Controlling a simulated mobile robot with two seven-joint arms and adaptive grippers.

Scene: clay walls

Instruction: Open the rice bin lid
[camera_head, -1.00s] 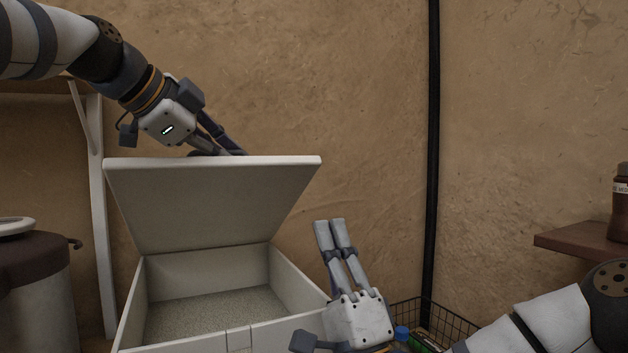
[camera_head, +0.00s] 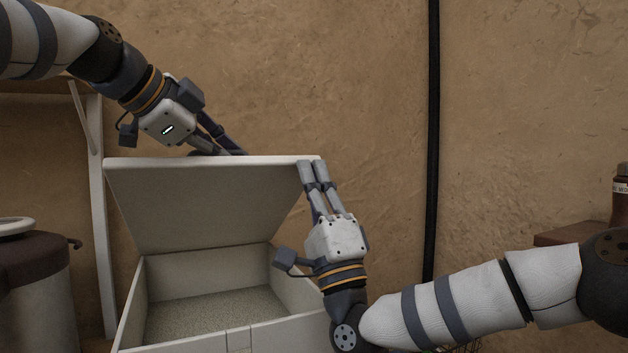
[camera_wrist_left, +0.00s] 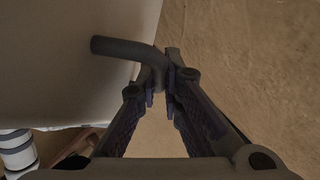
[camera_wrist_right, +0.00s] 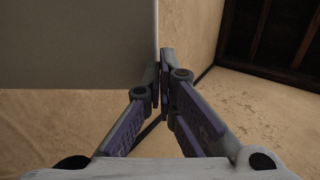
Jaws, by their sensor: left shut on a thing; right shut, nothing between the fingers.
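The rice bin (camera_head: 205,268) is a white box with pale grains (camera_head: 205,312) visible inside. Its white lid (camera_head: 205,200) stands raised and tilted up over the bin's back; it also shows in the left wrist view (camera_wrist_left: 70,60). My left gripper (camera_head: 232,150) is behind the lid's top edge in the head view. In the left wrist view it is shut on a dark bent handle (camera_wrist_left: 120,47) by the lid. My right gripper (camera_head: 313,163) is shut and empty, its fingertips at the lid's upper right corner. The right wrist view shows the lid (camera_wrist_right: 75,45) beside these fingertips; contact is unclear.
A pot with a brown cover (camera_head: 38,262) stands left of the bin. A white shelf frame (camera_head: 100,200) is behind it. A black pipe (camera_head: 432,130) runs down the clay wall. A brown shelf (camera_head: 570,233) with a bottle (camera_head: 622,195) is at the right.

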